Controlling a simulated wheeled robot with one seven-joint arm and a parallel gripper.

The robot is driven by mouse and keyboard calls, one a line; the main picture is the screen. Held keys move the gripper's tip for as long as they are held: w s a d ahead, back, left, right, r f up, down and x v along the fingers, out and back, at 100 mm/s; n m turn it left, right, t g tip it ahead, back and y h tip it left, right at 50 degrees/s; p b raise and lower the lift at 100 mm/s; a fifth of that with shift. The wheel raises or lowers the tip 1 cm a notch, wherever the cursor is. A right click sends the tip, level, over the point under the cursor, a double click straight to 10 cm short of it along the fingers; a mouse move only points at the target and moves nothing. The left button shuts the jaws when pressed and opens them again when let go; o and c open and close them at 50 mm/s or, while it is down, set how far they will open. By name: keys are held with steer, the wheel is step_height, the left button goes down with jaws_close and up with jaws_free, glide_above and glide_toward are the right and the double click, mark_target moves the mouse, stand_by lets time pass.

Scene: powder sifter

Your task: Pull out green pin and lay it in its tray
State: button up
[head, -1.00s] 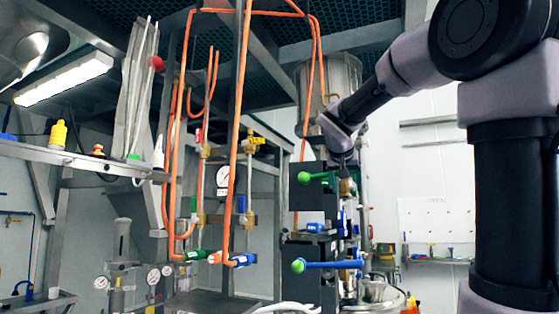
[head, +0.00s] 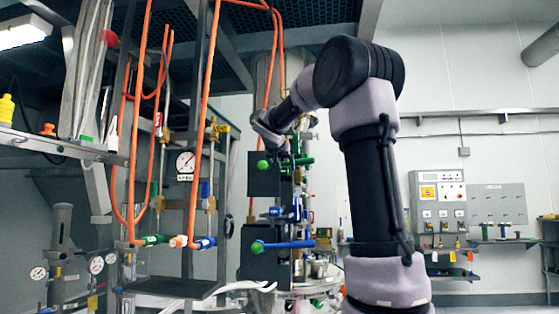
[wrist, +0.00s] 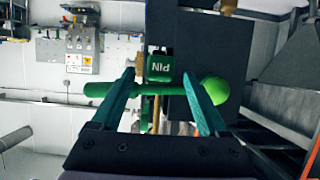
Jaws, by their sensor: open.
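The green pin's bar handle (wrist: 160,88) with its round knob (wrist: 215,90) runs crosswise in the wrist view, below a green block marked PIN (wrist: 159,68). My gripper (wrist: 158,74) is open, its two fingers apart and overlapping the bar in the picture; whether they touch it I cannot tell. My gripper's fingers cannot be made out there. I cannot identify the green pin's tray in either view.
A blue handle (head: 285,244) sticks out lower on the same machine. Orange hoses (head: 205,110) and a gauge (head: 186,162) stand to its left. A dark panel (wrist: 178,125) lies close behind the pin. A control cabinet (head: 440,205) and wall shelves are at the right.

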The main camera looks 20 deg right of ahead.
steer(key=shift+x, duration=1.25)
jaws_close()
steer(key=s+a, duration=0.5)
steer(key=s, duration=0.2)
steer(key=shift+s, duration=0.3)
stand_by(2.7)
steer(key=shift+s+a, duration=0.55)
steer(key=shift+s, duration=0.25)
steer(key=shift+s+a, duration=0.55)
steer(key=shift+s, duration=0.3)
steer(key=shift+s+a, duration=0.6)
steer(key=shift+s, duration=0.2)
steer(key=shift+a+r, duration=0.1)
